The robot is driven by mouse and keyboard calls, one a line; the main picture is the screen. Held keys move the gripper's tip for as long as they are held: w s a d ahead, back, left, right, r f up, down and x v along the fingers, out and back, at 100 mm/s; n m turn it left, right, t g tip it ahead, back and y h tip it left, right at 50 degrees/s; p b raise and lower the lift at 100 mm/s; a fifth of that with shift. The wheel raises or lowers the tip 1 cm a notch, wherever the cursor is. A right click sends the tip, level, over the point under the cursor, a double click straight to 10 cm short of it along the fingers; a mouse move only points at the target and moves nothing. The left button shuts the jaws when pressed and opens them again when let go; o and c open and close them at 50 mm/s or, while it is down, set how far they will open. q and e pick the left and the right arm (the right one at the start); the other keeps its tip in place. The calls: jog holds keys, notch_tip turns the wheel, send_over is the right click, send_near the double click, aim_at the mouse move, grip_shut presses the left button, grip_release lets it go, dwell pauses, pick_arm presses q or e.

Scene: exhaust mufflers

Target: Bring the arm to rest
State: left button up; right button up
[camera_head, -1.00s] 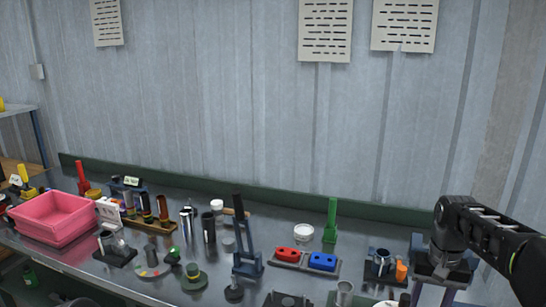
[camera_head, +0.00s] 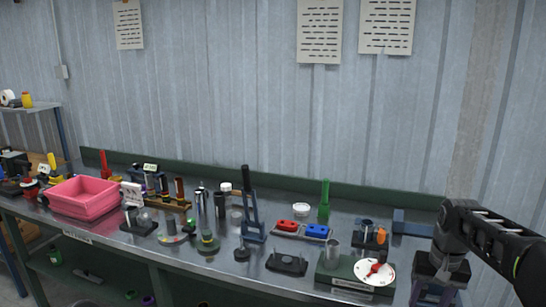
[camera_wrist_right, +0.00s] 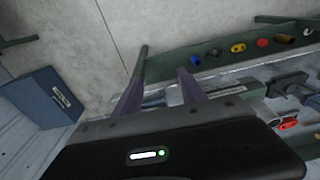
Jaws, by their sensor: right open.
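My right arm comes in from the right edge in the head view, bent at the wrist, with the right gripper (camera_head: 432,292) hanging downward near the front right edge of the workbench. In the right wrist view the gripper's two fingers are spread apart, with nothing between them (camera_wrist_right: 160,82). The gripper is open and empty. In the head view its fingertips are low in the picture and hard to make out. My left arm and gripper are not in view.
The metal workbench (camera_head: 215,262) holds a pink bin (camera_head: 84,198), a red and blue block set (camera_head: 302,230), a green-based scale (camera_head: 330,278) and several tools. A shelf lies below. A blue box (camera_wrist_right: 42,97) shows left in the wrist view. Open space lies before the bench.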

jog(key=w+a+f+n+t+y, duration=0.1)
jog(key=w+a+f+n+t, duration=0.15)
jog(key=w+a+f, duration=0.55)
jog(key=s+a+f+y, duration=0.1)
jog(key=s+a+f, duration=0.25)
jog(key=f, duration=0.35)
jog(key=s+a+f+y, duration=0.1)
jog(key=s+a+f, duration=0.2)
jog(key=a+f, duration=0.35)
jog(key=s+a+f+g, duration=0.1)
jog(key=s+a+f, duration=0.2)
jog(key=s, duration=0.6)
jog(key=s+a+f+g+y, duration=0.1)
jog(key=s+a+f, duration=0.3)
jog(key=s+f, duration=0.3)
jog(key=s+a+f+g, duration=0.1)
jog(key=s+a+f, duration=0.2)
jog(key=s, duration=0.9)
notch_tip(320, 180, down, 3)
jog(key=shift+s+a+r, duration=0.1)
jog(key=shift+s+a, duration=0.2)
jog(key=shift+s, duration=0.1)
jog(key=shift+c, duration=0.6)
